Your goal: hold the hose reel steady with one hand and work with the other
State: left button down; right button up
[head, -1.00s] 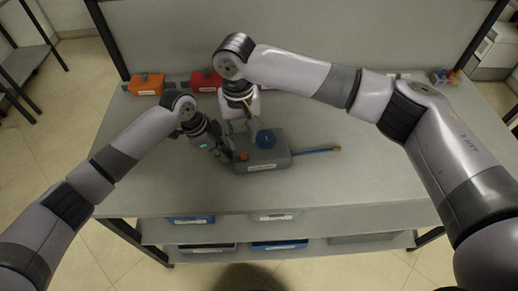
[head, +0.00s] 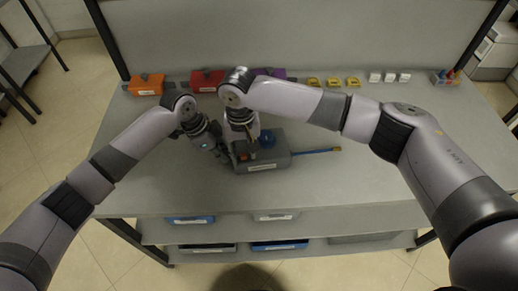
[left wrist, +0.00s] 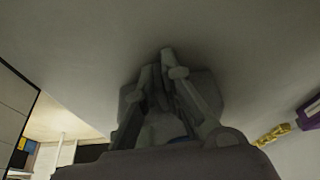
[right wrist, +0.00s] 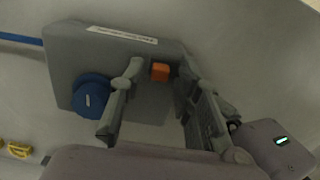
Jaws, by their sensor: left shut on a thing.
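The hose reel is a grey box (head: 277,160) with a white label, lying on the grey bench. It has a blue knob (head: 267,139) and an orange button (right wrist: 160,72). A blue hose (head: 312,151) with a yellow end sticks out to its right. My left gripper (head: 226,156) is shut on the left side of the reel; its close-set fingers (left wrist: 169,65) show in the left wrist view. My right gripper (right wrist: 160,72) is open, its fingertips on either side of the orange button from above. In the head view the right gripper (head: 248,146) partly hides that button.
Orange (head: 146,85), red (head: 207,80) and purple (head: 270,72) boxes stand along the back of the bench. Yellow pieces (head: 332,82), white blocks (head: 390,77) and a small bin (head: 445,77) are at the back right. The bench's front and right are clear.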

jog(key=c, duration=0.6)
jog(key=shift+c, duration=0.2)
jog(key=shift+a, duration=0.75)
jog(key=o, duration=0.7)
jog(key=shift+r, duration=3.55)
